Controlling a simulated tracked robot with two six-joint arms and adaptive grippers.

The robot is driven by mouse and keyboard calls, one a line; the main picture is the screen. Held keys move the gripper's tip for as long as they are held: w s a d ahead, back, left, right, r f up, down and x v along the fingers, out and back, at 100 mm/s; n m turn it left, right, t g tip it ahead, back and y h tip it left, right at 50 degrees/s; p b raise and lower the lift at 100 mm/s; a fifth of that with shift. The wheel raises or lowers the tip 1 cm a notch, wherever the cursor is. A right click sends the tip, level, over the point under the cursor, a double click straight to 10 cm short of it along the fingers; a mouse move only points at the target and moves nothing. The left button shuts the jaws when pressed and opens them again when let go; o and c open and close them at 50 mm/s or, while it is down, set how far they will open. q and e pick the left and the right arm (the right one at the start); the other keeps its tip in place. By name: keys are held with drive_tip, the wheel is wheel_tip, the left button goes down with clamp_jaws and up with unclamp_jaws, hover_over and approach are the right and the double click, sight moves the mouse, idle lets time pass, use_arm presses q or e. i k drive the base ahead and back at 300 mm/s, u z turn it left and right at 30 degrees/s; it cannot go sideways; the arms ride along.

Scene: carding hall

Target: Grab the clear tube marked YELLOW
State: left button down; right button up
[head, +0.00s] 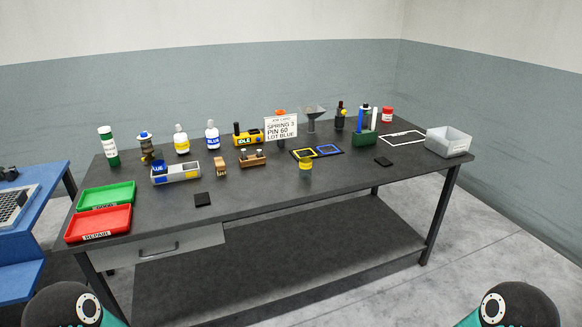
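No label reading YELLOW is legible in the head view, so I cannot tell for sure which thing is the clear tube. A small see-through yellow cylinder (306,167) stands upright near the front of the dark table (262,196). A white bottle with a yellow label (182,141) stands at the back left, beside a bottle with a blue label (212,136). A long grey tray (177,174) has a BLUE marking at its left end and a small yellow patch; its contents are too small to tell. Neither of my grippers is in view.
A red tray (97,223) and a green tray (106,195) lie at the left. A white card (281,130), a green holder with tubes (364,136) and a grey bin (448,142) stand to the right. The table's front middle is mostly clear.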

sight(306, 154)
drive_tip(key=z, duration=0.3)
drive_tip(key=i, duration=1.05)
drive_tip(key=u, duration=2.1)
drive_tip(key=i, duration=0.2)
drive_tip(key=u, duration=1.65)
drive_tip(key=k, duration=0.6)
drive_tip(key=z, duration=0.05)
